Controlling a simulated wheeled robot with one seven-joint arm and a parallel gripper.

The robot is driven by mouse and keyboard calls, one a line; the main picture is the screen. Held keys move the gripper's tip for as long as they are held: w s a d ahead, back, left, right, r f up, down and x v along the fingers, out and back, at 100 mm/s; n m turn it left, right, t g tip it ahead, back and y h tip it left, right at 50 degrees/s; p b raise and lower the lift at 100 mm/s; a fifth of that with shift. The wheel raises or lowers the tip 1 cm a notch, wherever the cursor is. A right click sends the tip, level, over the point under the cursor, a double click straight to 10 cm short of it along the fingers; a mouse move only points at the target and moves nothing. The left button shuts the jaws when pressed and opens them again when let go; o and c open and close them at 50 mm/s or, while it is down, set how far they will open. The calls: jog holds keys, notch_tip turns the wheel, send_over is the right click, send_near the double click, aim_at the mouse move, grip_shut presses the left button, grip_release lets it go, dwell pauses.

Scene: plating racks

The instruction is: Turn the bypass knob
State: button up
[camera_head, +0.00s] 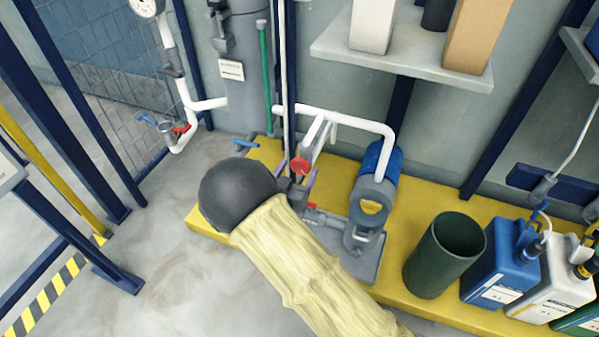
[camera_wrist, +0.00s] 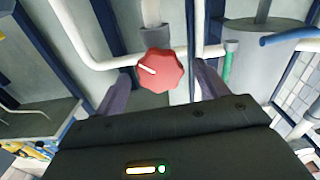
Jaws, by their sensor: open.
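The bypass knob (camera_wrist: 160,70) is a red, many-sided knob with a white pointer line, facing the camera in the wrist view. The line points to the upper left there. In the head view the red knob (camera_head: 299,165) sits on the white pipework beside the pump. My gripper (camera_wrist: 158,88) is open, with one purple-grey finger on each side of the knob in the picture. I cannot tell whether the fingers touch it. In the head view my gripper (camera_head: 298,180) is close to the knob, and my dark wrist and sleeved arm hide the area in front.
A blue and grey pump (camera_head: 378,180) stands right of the knob on a yellow platform (camera_head: 270,152). A dark green bin (camera_head: 445,255) and several jugs stand further right. A white pipe (camera_head: 350,122) and a vertical post (camera_head: 289,60) are close to my gripper.

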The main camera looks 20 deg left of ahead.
jog(key=shift+w, duration=0.85)
jog(key=c, duration=1)
jog(key=shift+d+m, duration=0.1)
jog(key=shift+m, duration=2.9)
jog(key=o, duration=1)
